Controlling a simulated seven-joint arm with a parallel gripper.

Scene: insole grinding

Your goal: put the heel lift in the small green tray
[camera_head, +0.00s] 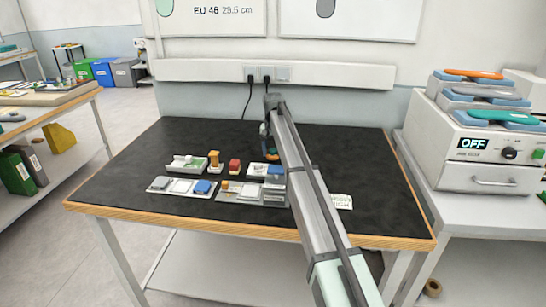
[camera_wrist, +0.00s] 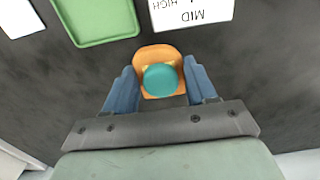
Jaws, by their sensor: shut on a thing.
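The orange heel lift (camera_wrist: 157,58), with a round teal knob (camera_wrist: 160,80) on it, sits between the blue fingers of my gripper (camera_wrist: 158,88) in the wrist view. The gripper is shut on it. In the head view, my gripper (camera_head: 264,146) is over the back middle of the black table, with a small teal and orange patch at its tip. The small green tray (camera_wrist: 101,38) is at the upper left of the wrist view, apart from the lift, and its visible floor is empty. I cannot make out this tray in the head view, where my arm covers part of the table.
A white card reading MID and HIGH (camera_wrist: 193,14) lies beside the green tray. The black table (camera_head: 375,170) is clear at the right.

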